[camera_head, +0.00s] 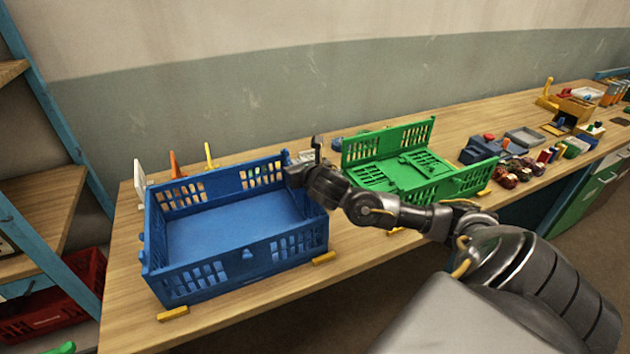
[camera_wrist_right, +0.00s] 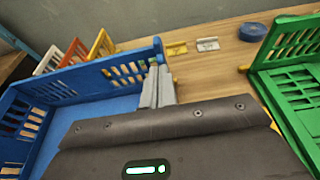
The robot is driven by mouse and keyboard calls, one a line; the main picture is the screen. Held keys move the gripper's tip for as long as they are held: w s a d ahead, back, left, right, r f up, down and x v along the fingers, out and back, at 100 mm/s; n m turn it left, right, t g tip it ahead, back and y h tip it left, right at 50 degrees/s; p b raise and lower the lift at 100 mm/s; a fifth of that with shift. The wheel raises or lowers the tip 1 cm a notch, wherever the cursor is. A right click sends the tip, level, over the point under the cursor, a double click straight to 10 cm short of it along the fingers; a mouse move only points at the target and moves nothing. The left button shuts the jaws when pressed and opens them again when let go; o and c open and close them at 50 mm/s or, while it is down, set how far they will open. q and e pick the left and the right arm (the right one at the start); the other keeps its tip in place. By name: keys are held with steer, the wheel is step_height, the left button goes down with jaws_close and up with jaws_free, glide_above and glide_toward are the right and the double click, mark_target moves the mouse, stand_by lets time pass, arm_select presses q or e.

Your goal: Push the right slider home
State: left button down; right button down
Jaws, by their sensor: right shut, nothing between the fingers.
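The blue crate (camera_head: 245,257) stands open and empty on the wooden bench. It also shows in the right wrist view (camera_wrist_right: 90,75). My right gripper (camera_head: 291,175) is at the top of the crate's right wall, near the far corner. In the right wrist view its fingers (camera_wrist_right: 158,75) are shut together with nothing between them, close to the wall's end; I cannot tell if they touch it. No part is clearly recognisable as the right slider; the gripper hides some of the crate's right wall. My left gripper is not in view.
A green crate (camera_head: 470,182) with a folded-down panel stands to the right. Small yellow (camera_wrist_right: 177,48) and white (camera_wrist_right: 208,44) pieces and a blue roll (camera_wrist_right: 252,31) lie behind. Yellow blocks (camera_head: 323,258) sit along the bench's front edge. Upright coloured pieces (camera_head: 176,165) stand behind the blue crate.

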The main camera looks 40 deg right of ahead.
steer(key=b+v, duration=0.3)
steer(key=v, duration=0.6)
steer(key=shift+s+a+b, duration=0.1)
steer(key=shift+s+b, duration=0.05)
steer(key=shift+b, duration=0.2)
steer(key=shift+s+r, duration=0.15)
steer(key=shift+s, duration=0.25)
steer(key=shift+w, duration=0.1)
